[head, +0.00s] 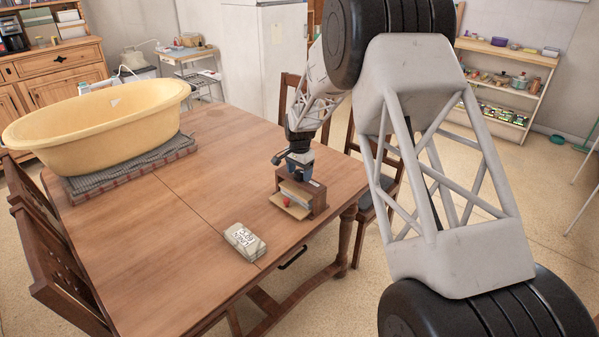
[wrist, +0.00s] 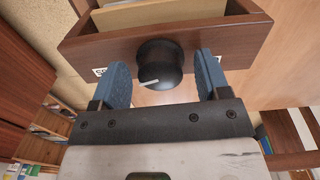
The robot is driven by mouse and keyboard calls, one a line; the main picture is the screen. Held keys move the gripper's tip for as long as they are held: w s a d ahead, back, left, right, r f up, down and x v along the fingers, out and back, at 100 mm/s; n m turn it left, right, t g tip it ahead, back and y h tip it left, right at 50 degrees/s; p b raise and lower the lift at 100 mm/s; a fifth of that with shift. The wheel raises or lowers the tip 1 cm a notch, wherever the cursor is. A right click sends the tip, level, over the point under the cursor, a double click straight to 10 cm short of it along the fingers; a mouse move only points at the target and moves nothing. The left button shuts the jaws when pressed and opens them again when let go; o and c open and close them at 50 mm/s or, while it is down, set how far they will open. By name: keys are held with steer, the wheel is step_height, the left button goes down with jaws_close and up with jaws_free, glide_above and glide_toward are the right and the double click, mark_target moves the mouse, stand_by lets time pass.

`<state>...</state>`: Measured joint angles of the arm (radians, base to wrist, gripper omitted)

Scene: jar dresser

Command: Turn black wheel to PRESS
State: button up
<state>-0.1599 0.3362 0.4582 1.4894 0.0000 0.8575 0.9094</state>
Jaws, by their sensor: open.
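The black wheel (wrist: 160,63) sits on the side of a small brown wooden box (wrist: 245,35) in the wrist view. A white pointer mark on it points down and to the left in the picture. Small white labels flank it on the left (wrist: 99,71) and right (wrist: 217,58); the fingers partly hide them, so I cannot read which says PRESS. My gripper (wrist: 161,60) is open, one blue finger on each side of the wheel, with visible gaps. In the head view my gripper (head: 300,166) is at the box (head: 311,198), where the wheel cannot be made out.
The box stands near the right edge of the wooden table (head: 190,245), with a small red thing (head: 286,201) at its open front. A small lettered block (head: 244,242) lies nearer. Chairs stand around the table.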

mark_target(300, 172)
steer(key=shift+r, duration=0.1)
steer(key=shift+r, duration=3.85)
steer(key=shift+s+d+r, duration=0.1)
steer(key=shift+s+r, duration=0.05)
steer(key=shift+r, duration=0.05)
steer(key=s+d+r+n, duration=0.1)
steer(key=s+d+r, duration=0.2)
steer(key=s+r, duration=0.45)
steer(key=s+d+r+n+t, duration=0.1)
steer(key=s+d+r+n, duration=0.2)
steer(key=s, duration=0.7)
steer(key=s+d+r, duration=0.3)
steer(key=s+r, duration=0.4)
steer(key=s, duration=0.2)
steer(key=s+d+n, duration=0.2)
steer(key=s, duration=1.4)
steer(key=s+d+f+n+t, duration=0.1)
steer(key=s+d+n, duration=0.1)
steer(key=s, duration=1.3)
steer(key=shift+s+d+f+t, duration=0.25)
steer(key=shift+s+d+t, duration=0.1)
steer(key=shift+d, duration=0.35)
